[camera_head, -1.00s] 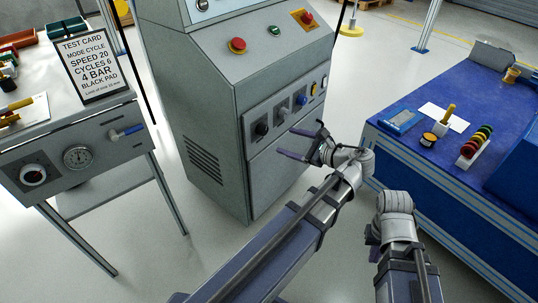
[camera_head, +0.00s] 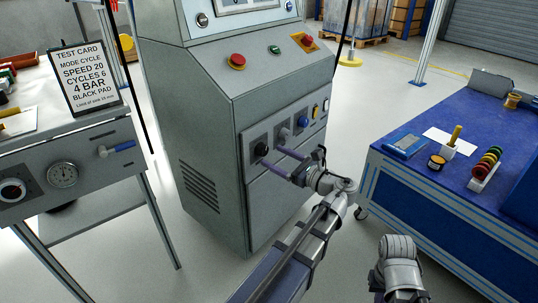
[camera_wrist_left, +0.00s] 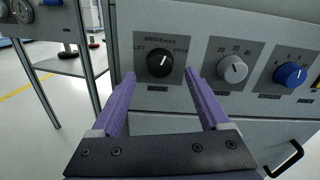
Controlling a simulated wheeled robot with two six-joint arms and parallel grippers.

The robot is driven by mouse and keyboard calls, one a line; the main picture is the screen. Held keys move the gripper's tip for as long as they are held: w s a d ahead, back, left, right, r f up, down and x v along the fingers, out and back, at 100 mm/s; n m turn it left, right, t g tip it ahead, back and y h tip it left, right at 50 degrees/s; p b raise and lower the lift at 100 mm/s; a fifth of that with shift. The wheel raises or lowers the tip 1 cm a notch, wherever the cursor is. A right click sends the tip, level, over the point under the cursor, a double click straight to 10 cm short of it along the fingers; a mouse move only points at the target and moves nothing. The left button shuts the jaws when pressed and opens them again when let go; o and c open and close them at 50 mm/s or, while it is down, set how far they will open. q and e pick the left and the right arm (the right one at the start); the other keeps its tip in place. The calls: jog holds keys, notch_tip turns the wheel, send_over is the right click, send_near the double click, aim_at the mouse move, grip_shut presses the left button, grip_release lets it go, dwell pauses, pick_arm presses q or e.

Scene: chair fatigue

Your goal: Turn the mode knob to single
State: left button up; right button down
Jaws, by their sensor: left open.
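The mode knob is black with a white pointer line. It sits at the left of a row of knobs on the grey machine's front panel, in the head view (camera_head: 262,149) and the wrist view (camera_wrist_left: 159,63).
A grey knob (camera_wrist_left: 232,69) and a blue knob (camera_wrist_left: 290,75) stand right of the mode knob. A door handle (camera_wrist_left: 284,158) is below. A red button (camera_head: 236,62) is above on the slope. A test card (camera_head: 85,78) stands on the left bench; a blue table (camera_head: 440,195) is at right.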

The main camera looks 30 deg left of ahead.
aim_at(265, 152)
pick_arm(q)
jog(key=shift+w+a, duration=0.2)
jog(key=shift+a, duration=0.6)
jog(key=shift+w+a, duration=0.15)
jog(key=shift+a, duration=0.65)
grip_shut()
